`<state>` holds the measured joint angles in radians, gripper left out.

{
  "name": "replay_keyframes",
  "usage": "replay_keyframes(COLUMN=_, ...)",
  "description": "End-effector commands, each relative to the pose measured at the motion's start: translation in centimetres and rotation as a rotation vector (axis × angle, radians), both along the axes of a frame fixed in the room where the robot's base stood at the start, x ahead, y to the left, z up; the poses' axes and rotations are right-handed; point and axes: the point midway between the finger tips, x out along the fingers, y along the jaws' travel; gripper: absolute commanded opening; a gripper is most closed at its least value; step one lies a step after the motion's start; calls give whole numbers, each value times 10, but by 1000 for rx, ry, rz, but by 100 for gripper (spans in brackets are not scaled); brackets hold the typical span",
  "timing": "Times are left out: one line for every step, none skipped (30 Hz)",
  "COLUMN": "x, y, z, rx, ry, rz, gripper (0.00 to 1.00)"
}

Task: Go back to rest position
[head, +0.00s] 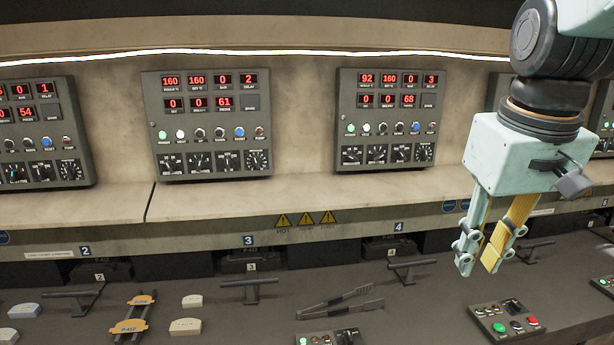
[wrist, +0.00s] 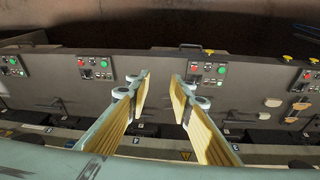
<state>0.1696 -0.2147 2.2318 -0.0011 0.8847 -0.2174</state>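My gripper (head: 478,268) hangs at the right side of the head view, pointing down above the dark bench. Its two fingers have yellow inner pads. In the wrist view my gripper (wrist: 160,86) shows its fingertips apart with a clear gap and nothing between them. It touches nothing that I can see. The rest position itself is not marked in either view.
Below lies the dark bench (head: 430,318) with button boxes (head: 506,320), handles (head: 412,268), tongs (head: 340,303) and brake shoes (head: 185,326). An orange-ended fixture (head: 130,326) stands lower left. Control panels (head: 388,118) line the wall behind. Air around my gripper looks free.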

Motion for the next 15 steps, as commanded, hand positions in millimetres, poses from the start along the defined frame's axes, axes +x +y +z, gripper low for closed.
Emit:
replay_keyframes(x=-9, y=5, z=0, rx=2, ry=-7, rz=0, gripper=20)
replay_keyframes(x=-14, y=8, z=0, rx=2, ry=-10, rz=-1, gripper=20)
replay_keyframes(x=-20, y=11, z=0, rx=3, ry=-13, rz=-2, gripper=20)
replay_keyframes(x=-25, y=14, z=0, rx=4, ry=-17, rz=-4, gripper=20)
replay_keyframes(x=-30, y=16, z=0, rx=5, ry=-20, rz=-4, gripper=20)
replay_keyframes(x=-36, y=20, z=-1, rx=7, ry=-23, rz=-6, gripper=20)
replay_keyframes(x=-41, y=22, z=-1, rx=8, ry=-26, rz=-7, gripper=20)
replay_keyframes(x=-46, y=24, z=-1, rx=9, ry=-29, rz=-8, gripper=20)
replay_keyframes(x=-52, y=27, z=-1, rx=10, ry=-33, rz=-10, gripper=20)
replay_keyframes(x=-57, y=30, z=-2, rx=12, ry=-36, rz=-11, gripper=20)
replay_keyframes(x=-62, y=32, z=-3, rx=13, ry=-38, rz=-12, gripper=20)
replay_keyframes(x=-68, y=35, z=-3, rx=14, ry=-42, rz=-12, gripper=20)
replay_keyframes(x=-73, y=37, z=-4, rx=16, ry=-46, rz=-14, gripper=20)
replay_keyframes(x=-78, y=39, z=-5, rx=18, ry=-48, rz=-15, gripper=20)
replay_keyframes(x=-85, y=42, z=-6, rx=19, ry=-52, rz=-17, gripper=20)
